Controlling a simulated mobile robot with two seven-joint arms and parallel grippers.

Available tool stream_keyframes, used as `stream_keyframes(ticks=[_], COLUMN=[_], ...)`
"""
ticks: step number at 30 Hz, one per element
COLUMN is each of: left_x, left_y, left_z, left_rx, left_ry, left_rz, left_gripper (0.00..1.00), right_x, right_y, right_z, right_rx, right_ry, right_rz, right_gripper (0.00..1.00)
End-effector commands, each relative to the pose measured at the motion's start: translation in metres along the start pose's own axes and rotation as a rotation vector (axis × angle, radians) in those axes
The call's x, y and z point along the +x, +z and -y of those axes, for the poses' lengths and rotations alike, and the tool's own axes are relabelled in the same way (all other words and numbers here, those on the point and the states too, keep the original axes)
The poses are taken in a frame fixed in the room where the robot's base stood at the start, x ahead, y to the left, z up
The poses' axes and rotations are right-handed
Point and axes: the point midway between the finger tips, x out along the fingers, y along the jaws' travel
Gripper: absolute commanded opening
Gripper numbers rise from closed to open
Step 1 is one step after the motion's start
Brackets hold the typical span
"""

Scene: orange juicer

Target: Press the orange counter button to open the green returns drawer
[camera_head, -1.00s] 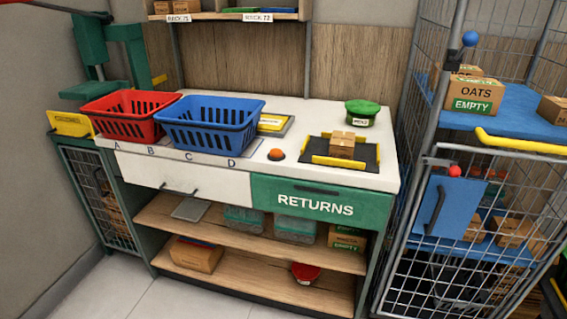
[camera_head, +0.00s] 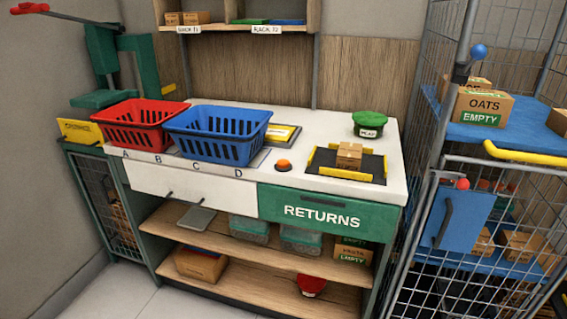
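The orange counter button (camera_head: 283,165) sits on the white counter top, right of the blue basket and left of the black tray with yellow rails. The green returns drawer (camera_head: 322,212) is in the counter front below and right of the button. Its face is labelled RETURNS and sits flush with the counter front, so it looks closed. Neither of my grippers is in view.
A red basket (camera_head: 141,126) and a blue basket (camera_head: 218,134) stand on the counter's left. A small box (camera_head: 349,156) sits on the black tray; a green-lidded container (camera_head: 370,124) is behind it. A wire cage (camera_head: 500,216) stands at the right.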

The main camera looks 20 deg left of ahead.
Motion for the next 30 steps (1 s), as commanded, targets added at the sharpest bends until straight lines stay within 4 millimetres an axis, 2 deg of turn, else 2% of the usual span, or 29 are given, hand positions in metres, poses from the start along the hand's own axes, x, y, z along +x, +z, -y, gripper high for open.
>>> stream_keyframes(ticks=[2, 3, 5, 6, 30], left_x=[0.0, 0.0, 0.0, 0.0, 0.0], left_y=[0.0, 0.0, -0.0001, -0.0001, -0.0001], left_z=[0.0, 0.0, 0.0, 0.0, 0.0], left_rx=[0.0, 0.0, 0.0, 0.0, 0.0], left_ry=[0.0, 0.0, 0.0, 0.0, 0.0], left_rz=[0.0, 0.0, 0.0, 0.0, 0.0], left_gripper=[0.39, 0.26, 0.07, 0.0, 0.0], right_x=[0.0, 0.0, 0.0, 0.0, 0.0], right_y=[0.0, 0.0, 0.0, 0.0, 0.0], right_z=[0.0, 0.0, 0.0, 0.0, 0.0], right_rx=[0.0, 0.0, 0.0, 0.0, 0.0], right_ry=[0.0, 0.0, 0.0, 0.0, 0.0], right_rz=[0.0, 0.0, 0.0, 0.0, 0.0], right_gripper=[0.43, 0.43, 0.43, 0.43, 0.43])
